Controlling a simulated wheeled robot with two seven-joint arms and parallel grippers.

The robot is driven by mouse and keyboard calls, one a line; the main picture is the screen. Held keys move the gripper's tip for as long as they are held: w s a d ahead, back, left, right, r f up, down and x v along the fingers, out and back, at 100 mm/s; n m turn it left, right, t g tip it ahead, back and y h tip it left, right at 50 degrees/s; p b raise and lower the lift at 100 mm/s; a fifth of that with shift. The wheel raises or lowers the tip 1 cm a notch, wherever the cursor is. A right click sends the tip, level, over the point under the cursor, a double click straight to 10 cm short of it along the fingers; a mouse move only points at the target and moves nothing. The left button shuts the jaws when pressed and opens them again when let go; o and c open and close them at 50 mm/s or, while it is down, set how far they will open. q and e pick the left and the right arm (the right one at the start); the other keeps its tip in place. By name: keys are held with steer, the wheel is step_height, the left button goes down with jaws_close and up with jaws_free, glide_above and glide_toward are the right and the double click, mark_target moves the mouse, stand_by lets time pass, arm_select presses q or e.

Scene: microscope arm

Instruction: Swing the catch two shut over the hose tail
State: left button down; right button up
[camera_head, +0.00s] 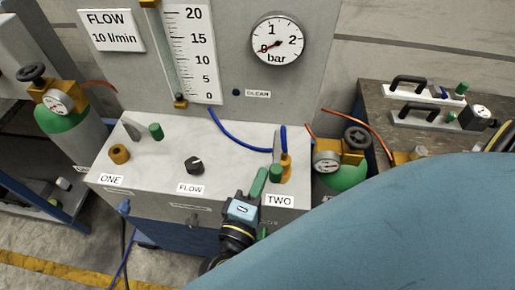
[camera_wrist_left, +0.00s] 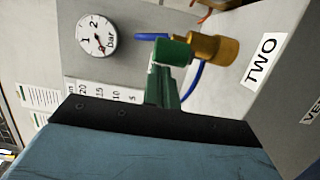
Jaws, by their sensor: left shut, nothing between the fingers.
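Catch two stands by the TWO label on the bench box; its upright grey plate (camera_head: 277,143) and green knob (camera_head: 275,173) show beside the brass port (camera_head: 287,166). A blue hose (camera_head: 236,142) runs to this port; its tail is partly hidden. My left gripper (camera_head: 259,183) is shut and empty, its green fingers just left of the knob. In the left wrist view, the shut fingers (camera_wrist_left: 166,86) lie close to a green block in front of the brass port (camera_wrist_left: 214,47); I cannot tell whether they touch. My right gripper is not in view.
Catch one (camera_head: 132,129) stands upright at the left of the box, by its brass port (camera_head: 119,154). A black flow knob (camera_head: 194,165) sits between. A gas bottle with brass regulator (camera_head: 327,160) stands close right of TWO. My large blue arm covers the lower right.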

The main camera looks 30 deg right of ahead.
arm_select(q)
steer(key=s+a, duration=0.5)
steer(key=s, duration=0.3)
steer(key=shift+p, duration=0.3)
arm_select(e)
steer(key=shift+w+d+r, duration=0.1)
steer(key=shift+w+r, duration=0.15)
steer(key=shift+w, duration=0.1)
arm_select(q)
steer(key=w+a+f+m+g+y+b, duration=0.1)
steer(key=a+f+m+y, duration=0.3)
steer(key=f, duration=0.7)
steer(key=a+f+g+y, duration=0.1)
steer(key=a+f, duration=0.5)
steer(key=f, duration=0.5)
steer(key=w+a+f+m+g+y+b, duration=0.1)
steer(key=a+f+m+y, duration=0.15)
steer(key=a+f, duration=0.55)
steer(key=s+a+f+m+g+y+b, duration=0.1)
steer(key=s+a+f+m+g+y, duration=0.2)
steer(key=s+a+f, duration=1.5)
step_height(320, 180, down, 2)
steer(key=a+g+y, duration=0.1)
steer(key=g+y, duration=0.2)
steer(key=y, duration=0.1)
steer(key=shift+s+g+b, duration=0.4)
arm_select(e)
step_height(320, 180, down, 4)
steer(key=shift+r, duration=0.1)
